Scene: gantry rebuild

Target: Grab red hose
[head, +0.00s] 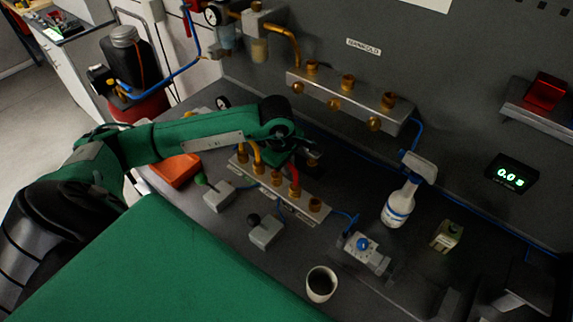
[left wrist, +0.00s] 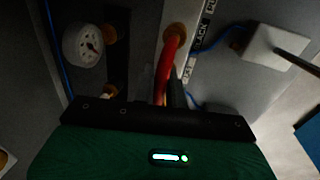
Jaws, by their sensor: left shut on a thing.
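The red hose (head: 294,178) shows as a short piece at the lower manifold (head: 283,192) in the head view, mostly hidden by my left arm. In the left wrist view the red hose (left wrist: 168,65) runs from a brass fitting down to my left gripper (left wrist: 168,98). My left gripper is shut on the red hose. In the head view my left gripper (head: 296,160) is over the manifold, and its fingertips are hard to make out in the dark. My right gripper is not in view.
An upper manifold (head: 345,100) with brass fittings is on the wall. A yellow hose (head: 256,154) is left of the gripper. A white spray bottle (head: 400,203), a valve block (head: 366,250) and a cup (head: 321,283) stand to the right. An orange-red box (head: 175,170) lies left.

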